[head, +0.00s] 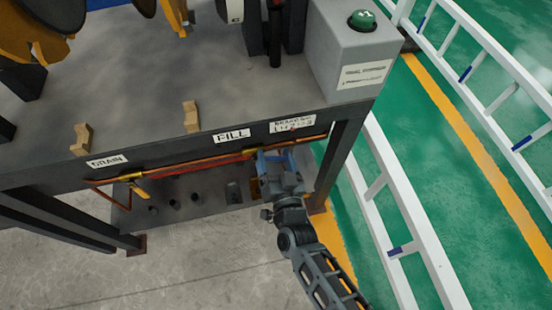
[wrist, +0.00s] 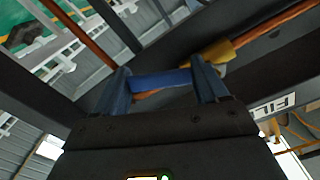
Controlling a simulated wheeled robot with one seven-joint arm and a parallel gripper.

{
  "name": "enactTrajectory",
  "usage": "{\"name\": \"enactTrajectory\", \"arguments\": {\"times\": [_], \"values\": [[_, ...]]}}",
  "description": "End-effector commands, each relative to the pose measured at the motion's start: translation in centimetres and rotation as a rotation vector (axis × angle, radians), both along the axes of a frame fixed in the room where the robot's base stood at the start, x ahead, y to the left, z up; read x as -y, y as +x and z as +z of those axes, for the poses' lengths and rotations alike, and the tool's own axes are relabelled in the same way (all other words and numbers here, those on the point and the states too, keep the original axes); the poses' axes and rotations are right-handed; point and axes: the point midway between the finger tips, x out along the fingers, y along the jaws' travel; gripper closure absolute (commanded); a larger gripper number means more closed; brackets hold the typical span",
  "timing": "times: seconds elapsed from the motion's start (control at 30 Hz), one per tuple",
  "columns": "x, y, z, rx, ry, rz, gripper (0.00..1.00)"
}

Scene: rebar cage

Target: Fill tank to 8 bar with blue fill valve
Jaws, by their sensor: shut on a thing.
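My gripper (head: 273,157) is under the front edge of the grey bench, to the right of the FILL label (head: 231,136). In the wrist view its two fingers stand on either side of a blue valve handle (wrist: 160,80), and the jaws are shut on it. The handle lies crosswise between the fingers, beside a brass-yellow fitting (wrist: 222,52) on a copper-coloured pipe. In the head view my gripper mostly hides the handle. No pressure gauge reading can be made out.
A yellow lever (head: 140,191) hangs on the pipe near the DRAIN label (head: 107,162). A bench leg (head: 338,160) stands close to the right of my gripper. A white ladder-like rail (head: 400,215) lies further right. A grey box with a green button (head: 362,20) stands on the bench.

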Motion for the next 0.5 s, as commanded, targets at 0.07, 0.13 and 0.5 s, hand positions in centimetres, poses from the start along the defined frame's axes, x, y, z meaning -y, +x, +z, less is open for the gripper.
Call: {"name": "enactTrajectory", "arguments": {"times": [0.07,0.13,0.5], "values": [[-0.1,0.0,-0.8,-0.019,0.071,-0.002,0.82],[-0.3,-0.1,-1.1,-0.037,0.136,-0.001,0.82],[-1.4,-0.4,-2.5,-0.136,0.474,-0.001,0.82]]}}
